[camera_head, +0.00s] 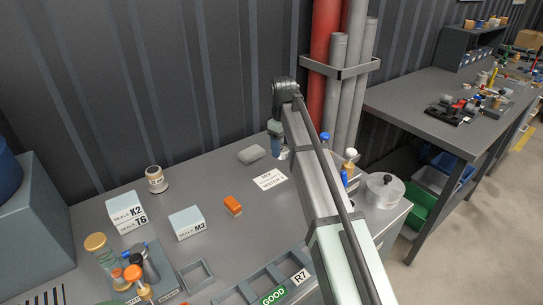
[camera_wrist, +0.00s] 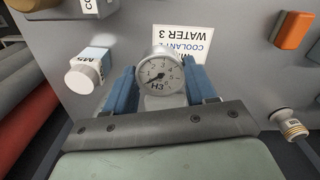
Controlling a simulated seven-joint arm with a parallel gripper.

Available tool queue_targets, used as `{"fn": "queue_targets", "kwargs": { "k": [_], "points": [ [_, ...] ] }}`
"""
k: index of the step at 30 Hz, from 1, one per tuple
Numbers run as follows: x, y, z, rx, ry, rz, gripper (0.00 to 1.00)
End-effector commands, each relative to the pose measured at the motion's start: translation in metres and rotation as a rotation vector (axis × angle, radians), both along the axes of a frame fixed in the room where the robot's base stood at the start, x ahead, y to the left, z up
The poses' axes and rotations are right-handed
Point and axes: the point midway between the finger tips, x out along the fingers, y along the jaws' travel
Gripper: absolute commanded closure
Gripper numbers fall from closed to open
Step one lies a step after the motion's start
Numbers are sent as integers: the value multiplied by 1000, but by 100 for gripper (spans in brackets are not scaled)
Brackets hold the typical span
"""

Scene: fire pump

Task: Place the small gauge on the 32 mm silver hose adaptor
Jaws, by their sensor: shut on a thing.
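The small gauge (camera_wrist: 160,70) has a round white dial and a silver rim. In the wrist view it sits between the two blue fingers of my gripper (camera_wrist: 162,88), which is shut on it. In the head view my gripper (camera_head: 277,137) is over the back of the grey bench, and the gauge is mostly hidden there. A short silver fitting (camera_head: 155,179) with a label stands upright at the back left of the bench, well left of my gripper.
Labelled boxes (camera_head: 187,222) and a cluster of bottles stand left. A round metal canister (camera_head: 384,190) is at right. Pipes (camera_head: 340,90) rise behind.

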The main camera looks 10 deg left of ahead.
Motion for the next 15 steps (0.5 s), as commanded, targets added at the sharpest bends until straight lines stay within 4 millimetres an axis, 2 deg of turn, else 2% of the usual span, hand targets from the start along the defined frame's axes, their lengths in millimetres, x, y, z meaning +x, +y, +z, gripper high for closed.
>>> {"fn": "queue_targets", "kwargs": {
  "k": [8, 11, 15],
  "points": [
    [-2, 4, 10, 0, 0, 6, 79],
    [-7, 18, 10, 0, 0, 25, 79],
    [-21, 53, 12, 0, -1, 75, 79]
  ]
}}
